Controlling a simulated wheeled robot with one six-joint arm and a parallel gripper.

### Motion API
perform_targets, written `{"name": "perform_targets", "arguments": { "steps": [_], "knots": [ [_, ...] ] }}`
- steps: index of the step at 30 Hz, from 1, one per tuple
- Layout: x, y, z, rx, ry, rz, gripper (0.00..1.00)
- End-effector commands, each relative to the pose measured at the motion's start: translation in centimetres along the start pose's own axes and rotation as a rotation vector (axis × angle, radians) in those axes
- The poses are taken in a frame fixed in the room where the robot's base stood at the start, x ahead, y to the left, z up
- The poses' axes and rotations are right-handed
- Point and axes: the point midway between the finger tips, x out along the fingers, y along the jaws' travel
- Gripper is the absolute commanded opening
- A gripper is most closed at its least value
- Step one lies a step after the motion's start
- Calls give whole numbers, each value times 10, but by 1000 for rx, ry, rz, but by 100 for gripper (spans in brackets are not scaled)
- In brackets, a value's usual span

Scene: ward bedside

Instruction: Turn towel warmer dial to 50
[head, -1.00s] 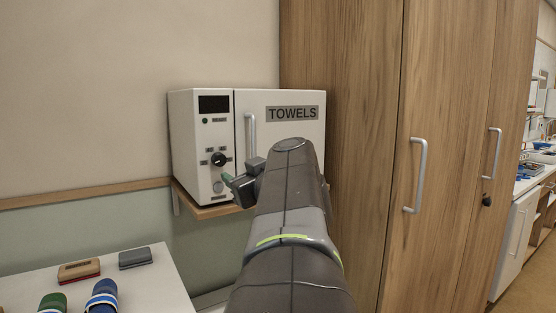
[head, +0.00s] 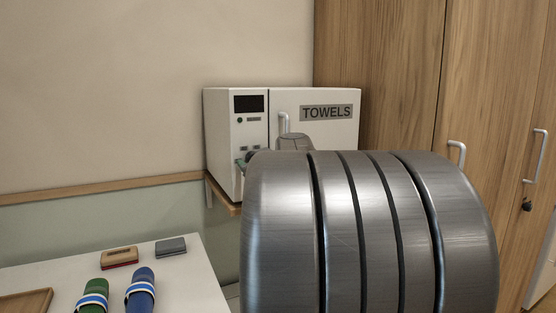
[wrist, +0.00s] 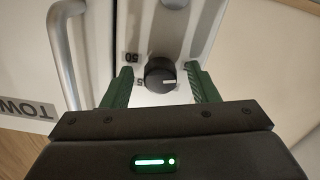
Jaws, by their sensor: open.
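The white towel warmer (head: 222,150) stands on a wall shelf, with a dark display and a door marked TOWELS. Its black dial (wrist: 160,75) shows in the wrist view, which sees the warmer upside down. The dial's white mark points to the right in that view. A label reading 50 (wrist: 131,57) is up and left of the dial. My gripper (wrist: 161,71) is open, with one green finger on each side of the dial. I cannot tell whether either finger touches it. In the head view my arm hides the dial and most of the gripper.
The warmer's door handle (wrist: 73,50) runs close beside my gripper. A tall wooden cupboard (head: 385,60) stands right of the warmer. At lower left, a white table (head: 195,285) holds two wallet-like items, a green and a blue striped item, and a wooden tray (head: 24,303).

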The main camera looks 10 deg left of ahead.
Motion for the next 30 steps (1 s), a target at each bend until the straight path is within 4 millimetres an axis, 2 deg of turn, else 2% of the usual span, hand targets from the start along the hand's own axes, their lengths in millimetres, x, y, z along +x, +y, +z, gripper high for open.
{"name": "perform_targets", "arguments": {
  "steps": [5,12,22,30],
  "knots": [
    [0,0,0,0,0,0,54],
    [0,0,0,0,0,0,10],
    [0,-1,1,37,1,-1,10],
    [0,-2,3,199,1,-1,10]
  ]
}}
